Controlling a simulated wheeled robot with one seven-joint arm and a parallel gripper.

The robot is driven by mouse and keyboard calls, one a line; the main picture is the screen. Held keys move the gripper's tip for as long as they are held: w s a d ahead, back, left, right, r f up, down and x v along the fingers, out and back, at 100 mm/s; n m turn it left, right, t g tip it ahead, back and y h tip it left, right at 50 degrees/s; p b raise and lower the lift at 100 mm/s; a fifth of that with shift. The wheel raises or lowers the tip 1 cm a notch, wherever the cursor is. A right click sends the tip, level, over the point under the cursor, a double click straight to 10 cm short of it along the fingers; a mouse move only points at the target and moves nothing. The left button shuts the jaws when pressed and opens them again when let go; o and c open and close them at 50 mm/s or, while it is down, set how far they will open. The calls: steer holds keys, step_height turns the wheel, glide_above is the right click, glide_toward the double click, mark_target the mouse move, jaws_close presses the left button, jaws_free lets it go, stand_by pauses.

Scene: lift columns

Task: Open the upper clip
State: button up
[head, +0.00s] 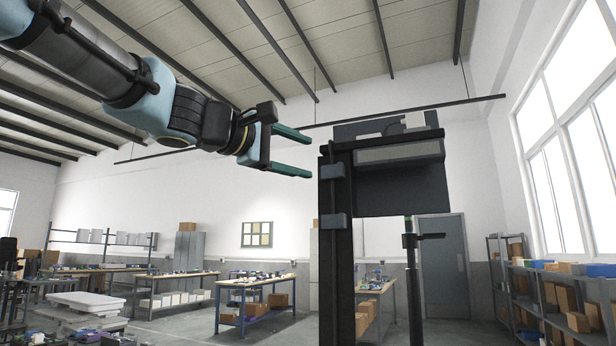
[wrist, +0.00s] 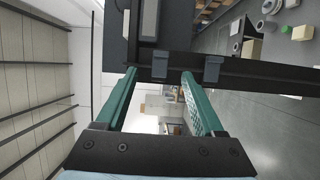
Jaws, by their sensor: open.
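The upper clip (head: 332,171) is a small blue-grey block on the side of a black upright column (head: 338,270). A similar lower clip (head: 335,222) sits below it. My gripper (head: 309,158), with two green fingers, is open and empty just left of the column, near the upper clip's height. In the wrist view, which is turned sideways, the upper clip (wrist: 162,65) shows between and beyond the fingertips (wrist: 159,72). The lower clip (wrist: 212,68) shows to the right, beyond the right finger. I see no clear contact between fingers and clip.
A dark box-like head unit (head: 402,185) is fixed to the column's top right. A thin post (head: 410,280) stands below it. Workbenches (head: 255,283) and shelves (head: 545,290) stand farther back. The air left of the column below my arm is clear.

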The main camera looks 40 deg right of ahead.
mark_target(338, 169)
steer(key=d+p, duration=0.1)
steer(key=d, duration=0.2)
steer(key=w+d+p, duration=0.1)
steer(key=d, duration=0.3)
steer(key=w+d+p, duration=0.1)
steer(key=d, duration=0.2)
steer(key=shift+d+f, duration=0.1)
steer(key=shift+d, duration=0.1)
jaws_close()
